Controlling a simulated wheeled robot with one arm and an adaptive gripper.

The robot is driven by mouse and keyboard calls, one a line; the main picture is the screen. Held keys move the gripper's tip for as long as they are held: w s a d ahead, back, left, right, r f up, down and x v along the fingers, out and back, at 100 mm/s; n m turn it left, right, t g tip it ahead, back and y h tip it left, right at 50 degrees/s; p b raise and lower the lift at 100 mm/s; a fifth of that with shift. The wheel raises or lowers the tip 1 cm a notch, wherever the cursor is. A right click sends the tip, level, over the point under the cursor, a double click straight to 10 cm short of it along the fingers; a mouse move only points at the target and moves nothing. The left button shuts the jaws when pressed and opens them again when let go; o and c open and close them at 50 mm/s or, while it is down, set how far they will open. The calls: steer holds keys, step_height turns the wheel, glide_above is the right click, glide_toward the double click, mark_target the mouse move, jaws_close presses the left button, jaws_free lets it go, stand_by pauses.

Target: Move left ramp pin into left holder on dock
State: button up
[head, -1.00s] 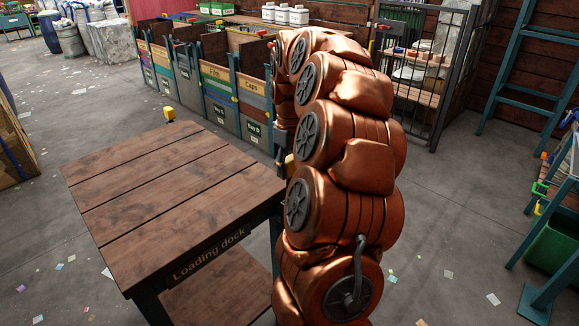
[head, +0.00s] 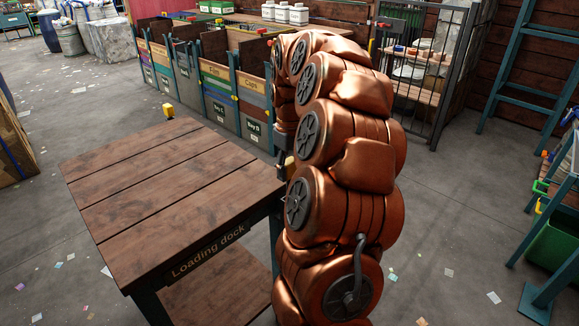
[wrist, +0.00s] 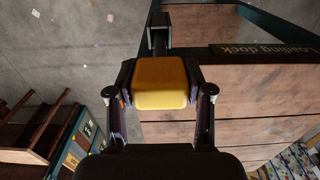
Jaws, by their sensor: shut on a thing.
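A yellow-headed pin (wrist: 161,82) sits between the two fingers of my gripper (wrist: 161,98) in the wrist view. The gripper is shut on it, over the edge of the dock. The Loading dock (head: 160,190) has a plank top. A dark bracket (wrist: 157,33) shows just beyond the pin in the wrist view. I cannot tell whether it touches the pin. Another yellow piece (head: 168,111) stands at the dock's far corner.
Labelled bins (head: 215,95) stand in a row behind the dock. A dark metal gate (head: 445,90) and a blue-green ladder (head: 520,80) are at the right. The dock top is bare. The floor is open, with scattered scraps. My arm hides part of the dock's right side.

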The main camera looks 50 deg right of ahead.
mark_target(290, 161)
steer(key=shift+f+b, duration=1.7)
steer(key=shift+f, duration=1.55)
steer(key=o, duration=1.5)
steer(key=shift+r, duration=0.15)
step_height(290, 161, up, 10)
steer(key=shift+r, duration=0.9)
